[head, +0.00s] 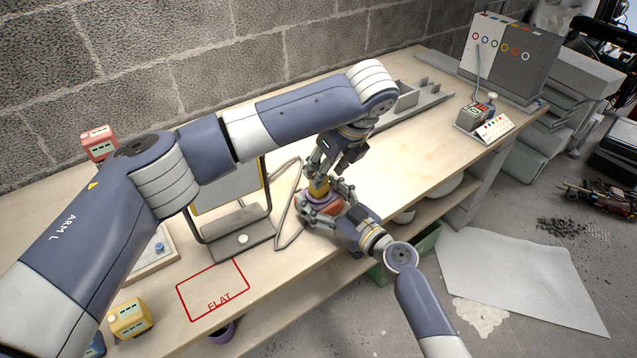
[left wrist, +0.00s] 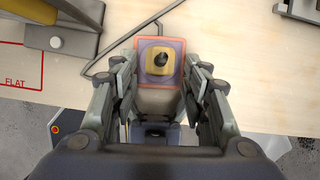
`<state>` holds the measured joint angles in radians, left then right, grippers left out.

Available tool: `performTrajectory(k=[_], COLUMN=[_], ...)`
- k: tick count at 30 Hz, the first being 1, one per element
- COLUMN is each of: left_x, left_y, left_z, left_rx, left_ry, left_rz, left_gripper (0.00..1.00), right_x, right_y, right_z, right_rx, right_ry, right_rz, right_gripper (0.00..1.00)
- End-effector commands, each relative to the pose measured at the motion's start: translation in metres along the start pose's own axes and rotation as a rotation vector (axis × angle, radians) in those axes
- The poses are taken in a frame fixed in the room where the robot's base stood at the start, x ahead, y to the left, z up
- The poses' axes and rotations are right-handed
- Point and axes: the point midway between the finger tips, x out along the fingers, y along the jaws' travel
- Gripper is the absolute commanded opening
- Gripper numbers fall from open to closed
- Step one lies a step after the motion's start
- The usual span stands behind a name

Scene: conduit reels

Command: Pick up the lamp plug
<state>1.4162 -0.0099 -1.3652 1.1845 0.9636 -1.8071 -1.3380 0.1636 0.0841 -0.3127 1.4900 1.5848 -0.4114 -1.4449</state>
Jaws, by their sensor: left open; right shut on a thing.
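A small yellow piece (head: 319,187) with a dark round top sits on a reddish block with a purple top (head: 325,207). The yellow piece also shows in the left wrist view (left wrist: 161,61), inside the block's red rim (left wrist: 176,43). I cannot be sure that it is the lamp plug. My right gripper (head: 324,203) is shut on the reddish block, over the bench's front part. My left gripper (head: 321,178) points down from above, open, with its fingers (left wrist: 162,76) on either side of the yellow piece. Contact there cannot be made out.
A grey stand with a framed panel (head: 235,235) is left of my grippers, beside a bent grey rod (head: 283,232). A red FLAT outline (head: 212,290) marks the bench. A yellow box (head: 131,318) is front left, a red one (head: 99,142) back left. The bench to the right (head: 420,150) is mostly clear.

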Motion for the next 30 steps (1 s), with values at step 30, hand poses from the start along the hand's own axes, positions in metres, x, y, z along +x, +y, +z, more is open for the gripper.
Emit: performTrajectory(k=[30], left_x=[0.054], left_y=[0.001], left_z=[0.003], left_rx=[-0.001], left_ry=[-0.001], left_rz=[0.0], left_gripper=[0.09], right_x=[0.0], right_y=[0.0], right_z=[0.001], right_rx=[0.0], right_ry=[-0.001], right_rz=[0.0], right_gripper=[0.42])
